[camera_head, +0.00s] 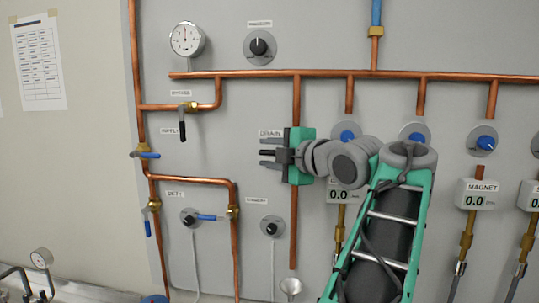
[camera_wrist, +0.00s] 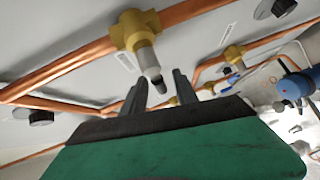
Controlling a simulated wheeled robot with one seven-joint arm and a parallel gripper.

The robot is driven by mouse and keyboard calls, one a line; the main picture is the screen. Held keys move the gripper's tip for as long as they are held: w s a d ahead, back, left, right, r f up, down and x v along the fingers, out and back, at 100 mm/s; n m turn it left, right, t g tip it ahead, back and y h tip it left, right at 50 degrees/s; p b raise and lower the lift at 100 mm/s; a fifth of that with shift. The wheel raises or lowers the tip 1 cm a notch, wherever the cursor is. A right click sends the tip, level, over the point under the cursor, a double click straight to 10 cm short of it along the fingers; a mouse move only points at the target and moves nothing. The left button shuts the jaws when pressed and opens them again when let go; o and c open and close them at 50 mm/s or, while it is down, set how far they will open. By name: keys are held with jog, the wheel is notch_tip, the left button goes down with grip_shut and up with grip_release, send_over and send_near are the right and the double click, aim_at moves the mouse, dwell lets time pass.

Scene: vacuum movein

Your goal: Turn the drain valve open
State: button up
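The DRAIN label (camera_head: 269,133) is on the grey panel. My gripper (camera_head: 266,159) is beside it, fingers pointing left, and it hides most of the drain valve and part of the vertical copper pipe (camera_head: 294,230). In the wrist view, a brass valve body (camera_wrist: 135,28) on a copper pipe, apparently the drain valve, has a pale grey stem or handle (camera_wrist: 149,64) pointing toward my fingers. My gripper (camera_wrist: 161,86) is open, with the handle's end lined up between the fingertips. I cannot tell whether they touch it.
To the left are the bypass valve's black handle (camera_head: 182,130) and the supply valve's blue handle (camera_head: 146,155). A pressure gauge (camera_head: 187,40) sits above. Blue knobs and digital displays (camera_head: 476,194) are at the right. A small funnel (camera_head: 290,286) is below.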

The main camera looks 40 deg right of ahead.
grip_shut()
dwell(0.3)
jog(key=shift+f, duration=0.1)
dwell(1.0)
